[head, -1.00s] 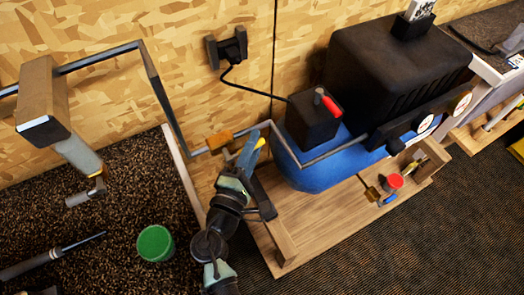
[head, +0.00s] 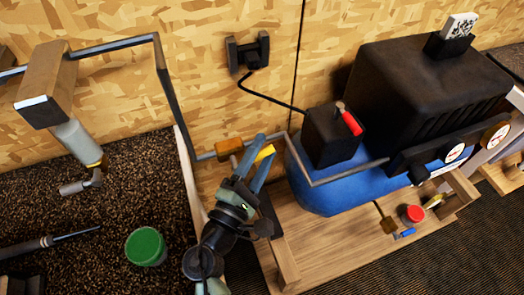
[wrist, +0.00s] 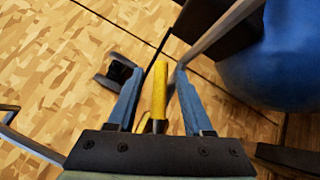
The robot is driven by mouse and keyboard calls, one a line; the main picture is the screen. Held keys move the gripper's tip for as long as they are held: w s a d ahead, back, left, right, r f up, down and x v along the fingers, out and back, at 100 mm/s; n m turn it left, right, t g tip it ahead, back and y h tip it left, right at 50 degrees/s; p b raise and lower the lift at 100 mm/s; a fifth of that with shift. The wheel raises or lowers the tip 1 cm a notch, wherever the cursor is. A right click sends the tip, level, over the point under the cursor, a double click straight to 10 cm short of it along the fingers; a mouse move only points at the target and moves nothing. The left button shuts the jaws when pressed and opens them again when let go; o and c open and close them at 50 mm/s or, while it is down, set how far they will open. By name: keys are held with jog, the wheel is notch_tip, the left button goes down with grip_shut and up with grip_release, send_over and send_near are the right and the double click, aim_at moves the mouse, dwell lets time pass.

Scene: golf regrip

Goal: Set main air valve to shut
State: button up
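The main air valve has a brass-orange body (head: 229,146) on the grey pipe, left of the blue tank. Its yellow lever (head: 265,153) shows between my fingers in the head view. My gripper (head: 268,142) is open, with blue fingers spread on both sides of the lever. In the wrist view the yellow lever (wrist: 159,88) stands between the fingertips (wrist: 157,72), with a gap to each finger. The lever's base and the valve body are hidden in the wrist view.
The blue compressor tank (head: 335,185) with its black motor box stands close right of my gripper. The grey pipe (head: 177,115) runs along the wall. A black wall outlet (head: 247,52) has a cord to the compressor. A green can (head: 146,246) stands lower left.

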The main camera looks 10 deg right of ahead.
jog(key=b+v, duration=0.1)
jog(key=v, duration=0.6)
jog(key=shift+s, duration=0.25)
jog(key=shift+a, duration=0.1)
